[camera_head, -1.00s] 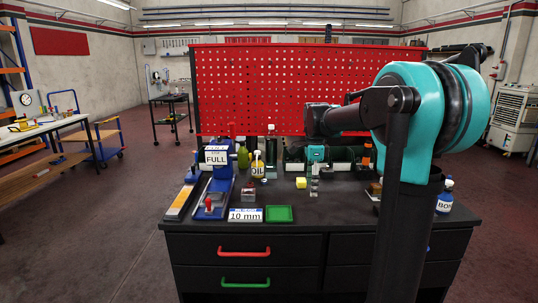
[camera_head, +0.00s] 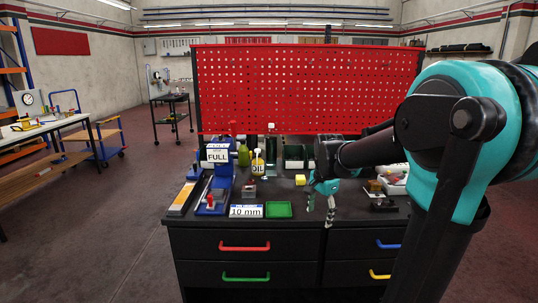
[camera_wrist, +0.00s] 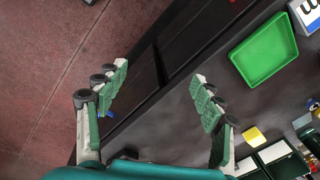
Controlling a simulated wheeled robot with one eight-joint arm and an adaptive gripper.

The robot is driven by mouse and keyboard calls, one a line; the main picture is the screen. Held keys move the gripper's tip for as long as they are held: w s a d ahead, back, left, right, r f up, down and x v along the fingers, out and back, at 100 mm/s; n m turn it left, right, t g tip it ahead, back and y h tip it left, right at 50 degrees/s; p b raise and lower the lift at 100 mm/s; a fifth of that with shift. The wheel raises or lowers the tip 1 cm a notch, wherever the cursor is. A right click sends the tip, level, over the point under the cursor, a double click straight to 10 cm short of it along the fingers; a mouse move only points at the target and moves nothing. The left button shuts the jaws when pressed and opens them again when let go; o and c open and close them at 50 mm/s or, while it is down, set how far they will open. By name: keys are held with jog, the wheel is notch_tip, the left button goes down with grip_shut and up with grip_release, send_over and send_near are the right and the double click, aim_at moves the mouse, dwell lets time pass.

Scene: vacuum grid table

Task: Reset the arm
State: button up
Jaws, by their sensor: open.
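My gripper (camera_head: 321,211) is above the front part of the black workbench (camera_head: 260,246) in the head view, right of the green tray and the yellow block. In the wrist view my gripper (camera_wrist: 162,98) shows two green-padded fingers spread wide apart. Nothing is between them except the view of the bench's front edge and the floor below. My arm comes in from the right of the head view and hides part of the bench's right side.
A green tray (camera_head: 278,210) lies beside a "10 mm" card (camera_head: 246,211). A yellow block (camera_head: 300,180), an oil bottle (camera_head: 258,166) and a "FULL" sign (camera_head: 217,155) stand farther back. A red pegboard (camera_head: 300,90) rises behind. Open floor (camera_head: 90,240) lies to the left.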

jog(key=s+d+f+n+t, duration=0.2)
jog(key=s+f+n, duration=0.9)
jog(key=s, duration=0.6)
notch_tip(320, 180, down, 3)
jog(key=shift+s+d+r+n+t, duration=0.15)
jog(key=shift+s+r+n+t, duration=0.05)
jog(key=shift+n+t, duration=0.2)
jog(key=shift+o, duration=0.5)
